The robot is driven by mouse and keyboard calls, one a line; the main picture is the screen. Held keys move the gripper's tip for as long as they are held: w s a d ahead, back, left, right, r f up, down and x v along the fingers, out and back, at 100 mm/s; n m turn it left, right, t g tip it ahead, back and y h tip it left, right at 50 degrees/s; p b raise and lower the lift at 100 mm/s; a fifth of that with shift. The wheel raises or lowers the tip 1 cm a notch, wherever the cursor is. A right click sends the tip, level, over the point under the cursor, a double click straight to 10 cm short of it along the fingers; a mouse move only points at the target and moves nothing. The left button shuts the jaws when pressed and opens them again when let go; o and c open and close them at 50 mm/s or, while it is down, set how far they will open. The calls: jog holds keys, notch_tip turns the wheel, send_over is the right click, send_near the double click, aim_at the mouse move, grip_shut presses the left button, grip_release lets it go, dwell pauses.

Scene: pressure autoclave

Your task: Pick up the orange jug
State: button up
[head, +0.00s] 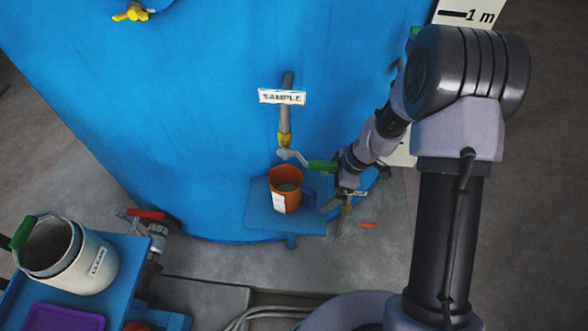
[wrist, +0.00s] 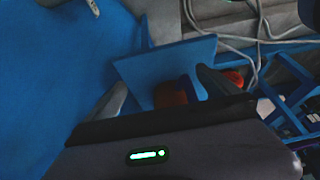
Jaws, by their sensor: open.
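The orange jug (head: 285,184) stands upright on a small blue shelf (head: 263,219) on the blue tank, below the sample tap. My gripper (head: 330,202) is just right of the jug, near the handle side. In the wrist view my gripper (wrist: 160,92) has its two fingers spread. Part of the jug (wrist: 169,94) shows between them, its lower part hidden behind the gripper body. I cannot tell whether a finger touches the handle.
A sample pipe (head: 285,115) with a green-handled lever (head: 323,166) hangs just above the jug, close to my gripper. A white "clean" container (head: 80,265) and purple tray (head: 62,318) sit on a blue cart at lower left. Hoses (head: 262,315) lie on the floor.

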aim_at(286, 181)
jog(key=a, duration=0.4)
jog(key=a+b, duration=0.1)
jog(key=a, duration=0.3)
jog(key=s+a+f+b, duration=0.1)
jog(key=a, duration=0.3)
jog(key=shift+a, duration=0.1)
jog(key=shift+w, duration=0.1)
jog(key=shift+c, duration=0.4)
jog(key=c, duration=1.8)
